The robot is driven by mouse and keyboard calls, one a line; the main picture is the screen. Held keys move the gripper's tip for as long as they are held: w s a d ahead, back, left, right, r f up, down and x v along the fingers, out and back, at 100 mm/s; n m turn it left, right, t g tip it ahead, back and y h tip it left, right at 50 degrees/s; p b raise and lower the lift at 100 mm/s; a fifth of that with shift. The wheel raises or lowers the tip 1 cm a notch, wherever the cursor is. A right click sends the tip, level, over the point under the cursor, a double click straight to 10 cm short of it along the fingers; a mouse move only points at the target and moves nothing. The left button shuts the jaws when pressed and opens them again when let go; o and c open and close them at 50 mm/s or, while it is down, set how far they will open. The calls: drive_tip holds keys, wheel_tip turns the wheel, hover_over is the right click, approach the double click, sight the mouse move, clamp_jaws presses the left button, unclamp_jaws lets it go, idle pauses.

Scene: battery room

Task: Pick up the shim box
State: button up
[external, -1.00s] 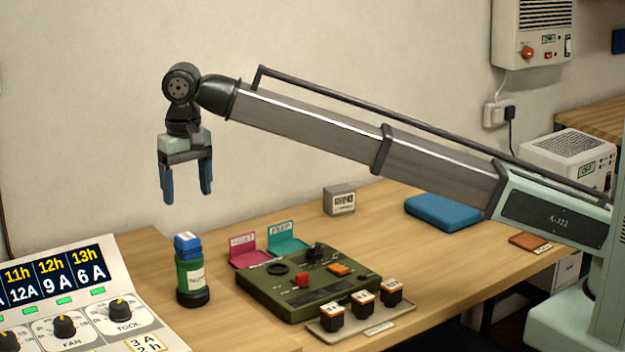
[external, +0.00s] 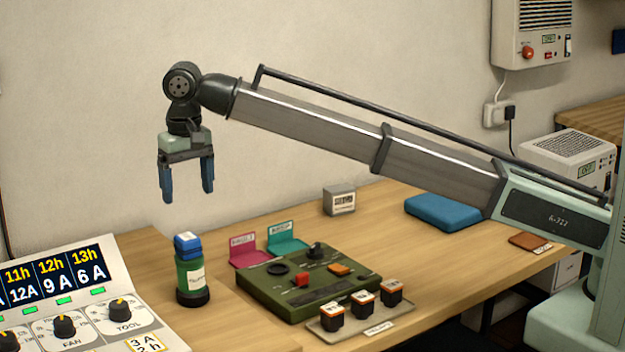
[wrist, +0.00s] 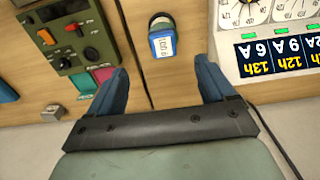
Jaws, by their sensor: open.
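A small grey box (external: 340,201) with a white label, which looks like the shim box, sits at the back of the wooden table near the wall. The label is too small to read. In the wrist view the grey box (wrist: 54,111) lies at the left, outside the fingers. My gripper (external: 187,195) is open and empty, high above the table's back left, to the left of the box and well apart from it. Its two blue fingers (wrist: 162,74) are spread in the wrist view.
A green bottle with a blue cap (external: 192,270) stands below my gripper. A green control panel (external: 308,283), pink tray (external: 248,259) and teal tray (external: 287,243) lie in front of the box. A blue case (external: 443,211) lies right of it. A meter console (external: 80,300) stands front left.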

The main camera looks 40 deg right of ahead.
drive_tip(key=w+d+f+m, duration=0.2)
drive_tip(key=w+d+m, duration=0.1)
drive_tip(key=w+d, duration=1.4)
drive_tip(key=m+y, duration=0.5)
drive_tip(key=m, duration=1.2)
approach(339, 187)
drive_tip(key=shift+t, duration=0.4)
drive_tip(key=x, duration=0.8)
drive_tip(key=shift+s, duration=0.3)
drive_tip(key=shift+h, duration=0.3)
drive_tip(key=shift+s+d+x, duration=0.1)
drive_tip(key=shift+s+x, duration=0.05)
drive_tip(key=shift+x, duration=1.25)
drive_tip(key=shift+s+d+x, duration=0.1)
drive_tip(key=shift+s+x, duration=0.05)
drive_tip(key=shift+x, duration=1.2)
drive_tip(key=c, duration=1.2)
